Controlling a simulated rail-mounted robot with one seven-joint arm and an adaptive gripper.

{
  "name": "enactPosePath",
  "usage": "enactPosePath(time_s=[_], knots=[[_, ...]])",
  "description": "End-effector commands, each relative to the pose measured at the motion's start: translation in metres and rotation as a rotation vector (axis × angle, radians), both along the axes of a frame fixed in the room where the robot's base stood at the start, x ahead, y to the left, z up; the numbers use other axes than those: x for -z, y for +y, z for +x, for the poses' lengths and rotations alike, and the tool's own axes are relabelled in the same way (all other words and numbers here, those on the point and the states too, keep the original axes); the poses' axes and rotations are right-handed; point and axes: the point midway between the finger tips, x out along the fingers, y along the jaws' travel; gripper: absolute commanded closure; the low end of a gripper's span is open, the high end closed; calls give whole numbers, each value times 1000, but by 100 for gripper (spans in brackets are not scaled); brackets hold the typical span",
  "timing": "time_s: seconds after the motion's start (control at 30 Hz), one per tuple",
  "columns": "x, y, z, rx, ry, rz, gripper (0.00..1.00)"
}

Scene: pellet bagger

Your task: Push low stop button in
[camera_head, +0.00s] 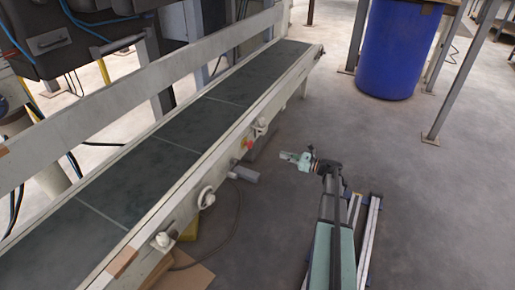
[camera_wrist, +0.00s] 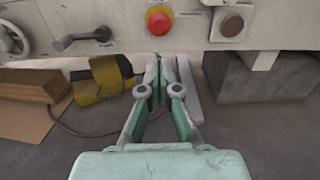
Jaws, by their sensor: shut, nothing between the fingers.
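The stop button is a round red knob on a yellow base (camera_wrist: 159,22), set on the pale side rail of the conveyor. It shows at the top of the wrist view, and small as a red and yellow spot (camera_head: 248,144) in the head view. My gripper (camera_wrist: 163,68) is shut and empty, with its tips just below the button in the wrist picture. In the head view my gripper (camera_head: 286,156) is to the right of the rail, apart from it, pointing towards the button.
A dull red-brown round button (camera_wrist: 231,26) sits on a pale plate right of the stop button. A lever (camera_wrist: 82,39) and a handwheel (camera_wrist: 12,40) are on the left. A grey block (camera_wrist: 265,80) and cardboard (camera_wrist: 27,125) lie below. A blue drum (camera_head: 392,50) stands behind.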

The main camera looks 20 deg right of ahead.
Motion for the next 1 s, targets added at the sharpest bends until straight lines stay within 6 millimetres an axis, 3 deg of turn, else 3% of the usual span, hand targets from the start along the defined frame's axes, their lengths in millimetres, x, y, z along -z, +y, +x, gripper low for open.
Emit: enactPosePath(time_s=[0.47,1.0], knots=[[3,7,8,-1,1,-3,100],[4,67,82,-2,-1,-4,100]])
